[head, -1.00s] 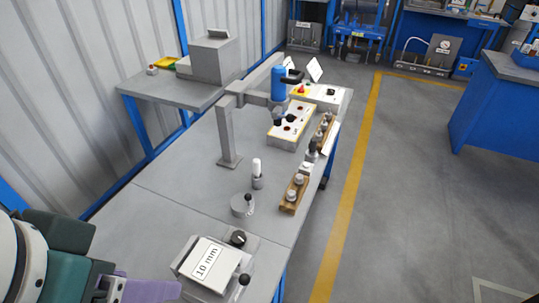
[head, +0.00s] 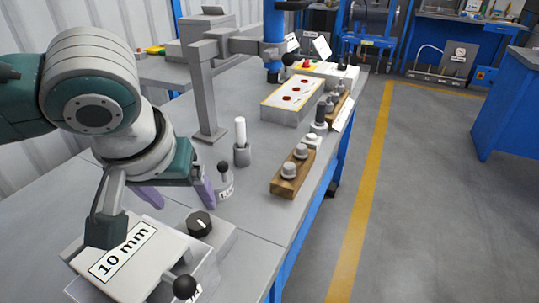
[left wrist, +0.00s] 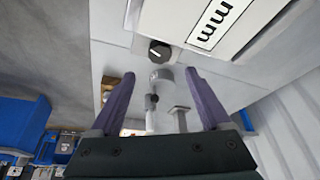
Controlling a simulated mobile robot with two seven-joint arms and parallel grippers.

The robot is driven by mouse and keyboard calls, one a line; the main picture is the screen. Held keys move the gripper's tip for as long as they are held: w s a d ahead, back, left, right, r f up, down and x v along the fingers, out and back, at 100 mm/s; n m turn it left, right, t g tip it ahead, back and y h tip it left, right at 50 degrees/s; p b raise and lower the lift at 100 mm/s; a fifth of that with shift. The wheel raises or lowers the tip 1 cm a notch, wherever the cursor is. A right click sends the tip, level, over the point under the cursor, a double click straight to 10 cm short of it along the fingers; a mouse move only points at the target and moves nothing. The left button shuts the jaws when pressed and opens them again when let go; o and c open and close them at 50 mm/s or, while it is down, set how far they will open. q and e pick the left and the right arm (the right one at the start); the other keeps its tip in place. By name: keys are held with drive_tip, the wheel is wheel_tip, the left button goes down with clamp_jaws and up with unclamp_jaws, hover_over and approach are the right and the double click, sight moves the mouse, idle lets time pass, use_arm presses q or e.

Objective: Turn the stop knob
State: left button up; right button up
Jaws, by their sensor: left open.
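The stop knob (head: 199,223) appears to be the round black knob with a white line, on a grey block beside the plate marked 10 mm (head: 125,255). It also shows in the left wrist view (left wrist: 159,50), top centre. My left gripper (head: 178,192) is open and empty, its two purple fingers spread. In the head view it is just behind the knob and to its left. In the left wrist view the knob shows beyond the fingertips (left wrist: 161,78), apart from them. My right gripper is in neither view.
A black ball-ended lever (head: 185,286) stands in front of the knob. A grey cylinder with a black-topped pin (head: 223,182) and a white-topped post (head: 241,145) stand behind the gripper. A wooden block with metal knobs (head: 291,178) is to the right, near the table edge.

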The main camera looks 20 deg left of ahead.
sight(198, 221)
use_arm(q)
drive_tip(key=b+x, duration=0.3)
drive_tip(key=x, duration=0.5)
drive_tip(key=shift+f, duration=0.4)
drive_tip(key=shift+w, duration=0.1)
clamp_jaws()
